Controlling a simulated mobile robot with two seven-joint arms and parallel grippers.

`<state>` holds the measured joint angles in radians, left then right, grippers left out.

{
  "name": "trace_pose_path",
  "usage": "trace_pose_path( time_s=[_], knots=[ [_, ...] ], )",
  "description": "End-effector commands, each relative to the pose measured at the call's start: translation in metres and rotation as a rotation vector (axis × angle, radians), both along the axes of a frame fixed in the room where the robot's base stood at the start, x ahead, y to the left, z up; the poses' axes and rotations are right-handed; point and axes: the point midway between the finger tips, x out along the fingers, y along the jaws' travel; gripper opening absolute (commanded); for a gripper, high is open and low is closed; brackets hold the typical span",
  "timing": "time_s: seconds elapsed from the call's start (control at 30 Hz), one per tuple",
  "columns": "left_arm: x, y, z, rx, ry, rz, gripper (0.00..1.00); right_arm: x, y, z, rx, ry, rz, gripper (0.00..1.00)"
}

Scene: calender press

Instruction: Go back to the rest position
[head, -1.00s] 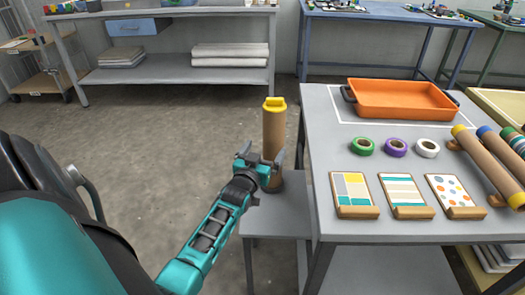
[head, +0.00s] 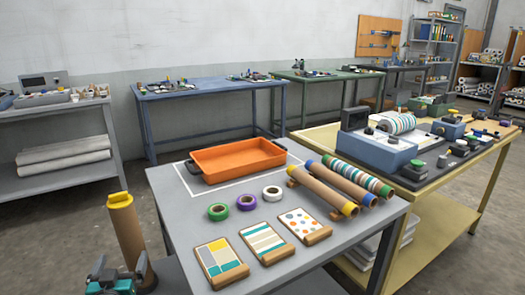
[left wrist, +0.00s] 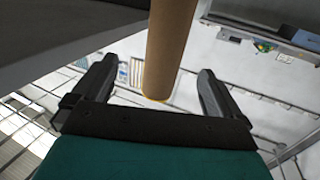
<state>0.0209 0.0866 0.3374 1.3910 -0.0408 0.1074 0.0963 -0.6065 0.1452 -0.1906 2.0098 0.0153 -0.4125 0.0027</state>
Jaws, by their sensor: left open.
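My left gripper (head: 120,268) is at the bottom left of the head view, partly cut off by the frame edge. Its fingers are apart. A brown cardboard tube with a yellow cap (head: 124,228) stands upright just behind it. In the left wrist view the tube (left wrist: 170,40) shows between and beyond the open fingers of my left gripper (left wrist: 157,72). I cannot tell whether they touch it. My right gripper is not in view.
A grey table (head: 170,190) holds an orange tray (head: 238,162), three tape rolls, three pattern boards (head: 221,262) and three capped tubes (head: 325,188). A yellow bench (head: 425,190) with a roller machine (head: 390,140) stands at right. Floor shows at the left.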

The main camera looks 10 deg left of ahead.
Motion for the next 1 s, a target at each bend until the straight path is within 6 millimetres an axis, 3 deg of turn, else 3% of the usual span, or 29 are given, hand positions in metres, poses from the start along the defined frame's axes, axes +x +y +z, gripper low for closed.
trace_pose_path(
  time_s=[0.17,0.3,0.4,0.5,0.6,0.7,1.0],
  knots=[
    [-0.048,-0.069,-0.021,0.031,0.186,-0.153,1.00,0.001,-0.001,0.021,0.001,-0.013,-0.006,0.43],
    [-0.109,-0.145,-0.038,0.026,0.363,-0.313,1.00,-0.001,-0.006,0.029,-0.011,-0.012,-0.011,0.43],
    [-0.151,-0.189,-0.044,0.008,0.464,-0.406,1.00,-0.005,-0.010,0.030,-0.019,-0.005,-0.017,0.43],
    [-0.184,-0.220,-0.045,-0.014,0.533,-0.472,1.00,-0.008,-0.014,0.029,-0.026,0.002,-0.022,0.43],
    [-0.204,-0.238,-0.044,-0.029,0.573,-0.510,1.00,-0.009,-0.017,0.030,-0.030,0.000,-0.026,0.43],
    [-0.211,-0.245,-0.044,-0.034,0.587,-0.525,1.00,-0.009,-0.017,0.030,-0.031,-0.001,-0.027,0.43],
    [-0.211,-0.245,-0.045,-0.034,0.588,-0.524,1.00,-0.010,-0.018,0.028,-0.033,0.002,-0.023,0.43]
  ],
)
